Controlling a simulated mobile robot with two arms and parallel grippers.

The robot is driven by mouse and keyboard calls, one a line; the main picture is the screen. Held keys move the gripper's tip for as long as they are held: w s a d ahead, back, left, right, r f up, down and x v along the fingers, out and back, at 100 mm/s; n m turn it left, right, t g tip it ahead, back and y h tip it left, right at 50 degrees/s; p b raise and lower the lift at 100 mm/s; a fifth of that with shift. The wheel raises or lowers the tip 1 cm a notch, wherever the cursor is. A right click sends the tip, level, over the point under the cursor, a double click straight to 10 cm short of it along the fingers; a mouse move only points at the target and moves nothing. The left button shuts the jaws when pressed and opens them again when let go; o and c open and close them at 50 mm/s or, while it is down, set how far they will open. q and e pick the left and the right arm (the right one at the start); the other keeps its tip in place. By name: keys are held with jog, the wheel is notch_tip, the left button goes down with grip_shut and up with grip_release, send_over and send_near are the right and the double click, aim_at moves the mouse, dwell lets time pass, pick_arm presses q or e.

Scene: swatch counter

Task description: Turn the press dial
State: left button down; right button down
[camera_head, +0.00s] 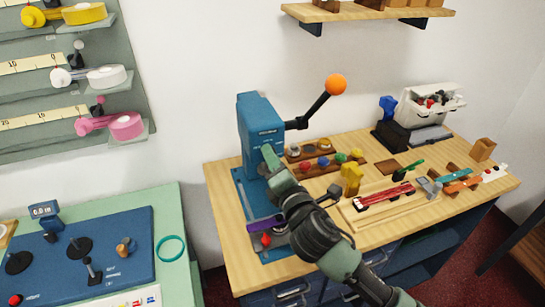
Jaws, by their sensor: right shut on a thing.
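The blue press (257,112) stands at the left part of the wooden bench. Its black lever with an orange ball (335,84) reaches up to the right. My right arm comes in from the lower right, and my right gripper (268,156) is at the lower front of the press body, shut on the press dial. The dial itself is hidden behind the fingers, so its setting cannot be read. My left gripper is out of view.
The wooden bench (225,182) holds a rack of coloured knobs (325,163), a wooden tray with a red piece (385,196), and a white machine (428,103) at the back right. A green table with a blue panel (128,222) stands left. Tape shelves hang on the wall above it.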

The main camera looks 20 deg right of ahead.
jog(key=m+p, duration=0.1)
jog(key=m, duration=1)
jog(key=shift+f+m, duration=0.1)
jog(key=shift+m, duration=0.3)
dwell(0.3)
jog(key=c, duration=1.1)
grip_release()
jog(key=s+b, duration=0.1)
jog(key=s, duration=0.7)
jog(key=shift+d+b, duration=0.2)
jog(key=shift+b, duration=0.15)
